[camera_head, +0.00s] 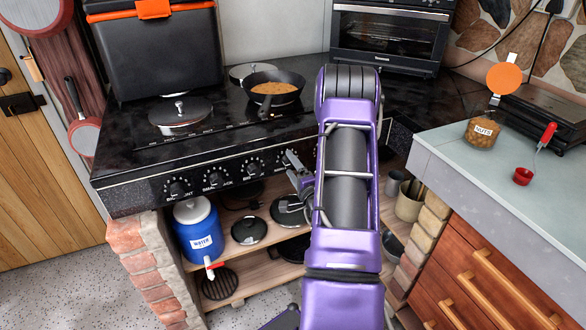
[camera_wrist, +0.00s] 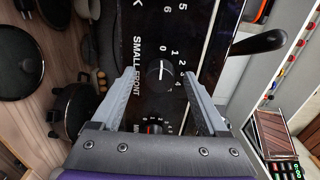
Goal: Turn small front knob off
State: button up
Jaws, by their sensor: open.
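The small front knob (camera_wrist: 160,73) is a dark round dial with a white line, beside the printed words SMALL FRONT and a ring of numbers. In the wrist view it lies between the two spread fingers of my gripper (camera_wrist: 159,76). The fingers look apart from it on both sides, and nothing is held. I cannot tell which number its mark points to. In the head view my gripper (camera_head: 297,172) is at the right part of the cooker's front panel, and my purple arm hides the panel further right.
More knobs (camera_head: 215,180) line the black cooker (camera_head: 140,163) front to the left. A pan of food (camera_head: 274,90) and lids stand on top. Below are a blue water jug (camera_head: 198,232) and dark cookware on shelves. A grey counter (camera_head: 480,160) juts out at right.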

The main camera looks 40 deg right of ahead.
jog(key=v, duration=1.7)
jog(key=shift+s, duration=0.2)
